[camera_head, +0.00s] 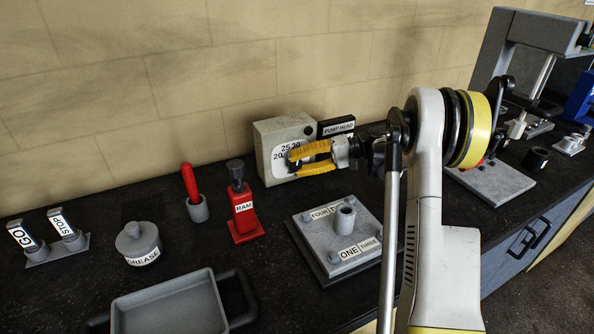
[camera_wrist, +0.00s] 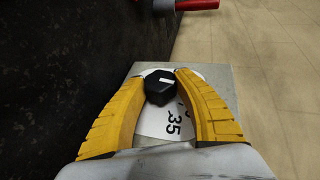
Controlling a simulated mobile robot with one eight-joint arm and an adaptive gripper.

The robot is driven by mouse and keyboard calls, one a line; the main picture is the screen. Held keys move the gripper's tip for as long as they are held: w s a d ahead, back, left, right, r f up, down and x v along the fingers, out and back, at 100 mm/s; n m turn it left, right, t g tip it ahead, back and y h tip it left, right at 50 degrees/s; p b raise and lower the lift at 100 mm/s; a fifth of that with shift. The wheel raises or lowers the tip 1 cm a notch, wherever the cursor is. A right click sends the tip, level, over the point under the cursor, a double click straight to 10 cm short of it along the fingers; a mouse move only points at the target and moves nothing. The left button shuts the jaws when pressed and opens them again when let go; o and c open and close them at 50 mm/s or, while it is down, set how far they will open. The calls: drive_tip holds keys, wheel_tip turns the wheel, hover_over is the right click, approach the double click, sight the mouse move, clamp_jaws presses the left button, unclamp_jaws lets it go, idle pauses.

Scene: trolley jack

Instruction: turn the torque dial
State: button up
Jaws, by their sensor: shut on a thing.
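The torque dial is a pale box (camera_head: 264,137) with a white numbered face, standing on the bench against the wall. The numbers 20, 25 and 30 show in the head view. In the wrist view, its black knob (camera_wrist: 160,87) with a white mark sits in front of the white face (camera_wrist: 155,122), where 35 can be read. My gripper (camera_head: 292,160) reaches the face from the right. Its yellow fingers also show in the wrist view (camera_wrist: 161,80), shut on the knob from both sides. The fingers hide the knob in the head view.
A black block labelled PUMP HEAD (camera_head: 336,126) stands right behind my gripper. A red RAM jack (camera_head: 243,209), a red-handled lever (camera_head: 193,190), a GREASE pot (camera_head: 139,243), a grey tray (camera_head: 168,304) and a numbered plate (camera_head: 335,233) stand on the bench.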

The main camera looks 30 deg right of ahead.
drive_tip(key=shift+f+y+b, duration=0.2)
drive_tip(key=shift+y+b, duration=0.3)
drive_tip(key=shift+y, duration=0.1)
drive_tip(key=shift+r, duration=0.1)
drive_tip(key=o, duration=1.2)
drive_tip(key=shift+a, duration=0.1)
drive_tip(key=shift+r, duration=0.1)
